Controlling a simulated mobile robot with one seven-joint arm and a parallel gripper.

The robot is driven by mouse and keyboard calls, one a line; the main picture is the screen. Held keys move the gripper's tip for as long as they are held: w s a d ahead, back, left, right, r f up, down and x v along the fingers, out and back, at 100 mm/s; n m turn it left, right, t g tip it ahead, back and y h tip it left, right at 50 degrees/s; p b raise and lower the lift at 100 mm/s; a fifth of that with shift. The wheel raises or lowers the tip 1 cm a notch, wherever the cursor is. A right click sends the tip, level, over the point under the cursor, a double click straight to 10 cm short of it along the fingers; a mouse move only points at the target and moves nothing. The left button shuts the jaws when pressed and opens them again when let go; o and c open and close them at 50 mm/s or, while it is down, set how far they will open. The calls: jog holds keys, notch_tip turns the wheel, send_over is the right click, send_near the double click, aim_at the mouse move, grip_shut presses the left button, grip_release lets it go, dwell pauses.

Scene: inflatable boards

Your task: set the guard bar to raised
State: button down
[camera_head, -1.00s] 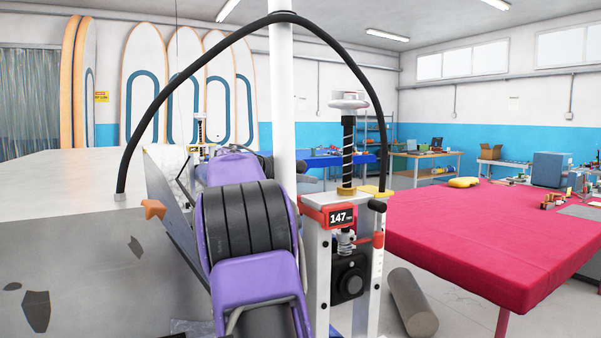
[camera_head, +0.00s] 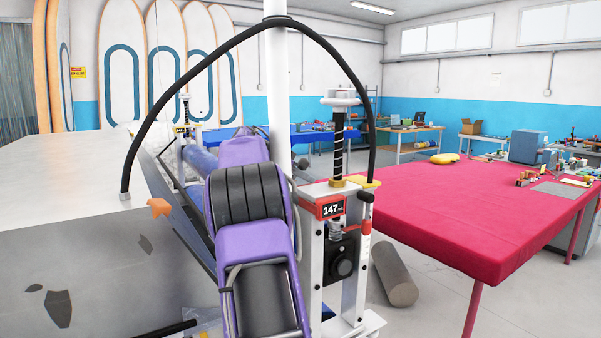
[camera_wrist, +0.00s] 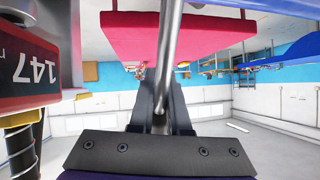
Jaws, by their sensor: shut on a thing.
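The guard bar appears to be the grey metal rod (camera_wrist: 170,40) in the wrist view, running from the top edge down between my fingers. My gripper (camera_wrist: 162,86) is shut on it. In the head view my purple arm hides the gripper and the held part of the bar, so I cannot tell the bar's height there. The roller machine's near right post (camera_head: 345,245) carries a red display (camera_head: 330,208) reading 147, a spring screw and a white handwheel (camera_head: 341,97). The display also shows upside down at the left of the wrist view (camera_wrist: 30,70).
A black hose arches over the machine from a white pole (camera_head: 278,80). A grey-white table (camera_head: 60,175) lies left, with an orange piece (camera_head: 160,207) at its edge. A red-topped table (camera_head: 450,220) stands right. A grey cylinder (camera_head: 395,275) lies on the floor between.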

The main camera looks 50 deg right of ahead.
jog(key=shift+s+d+r, duration=0.3)
jog(key=shift+d+r, duration=0.05)
jog(key=shift+r, duration=0.15)
jog(key=c, duration=0.9)
grip_release()
jog(key=shift+d+f, duration=0.15)
jog(key=shift+f, duration=0.15)
jog(key=shift+w+a+f, duration=0.15)
jog(key=shift+a, duration=0.1)
jog(key=shift+b+v, duration=0.6)
jog(key=shift+v, duration=8.2)
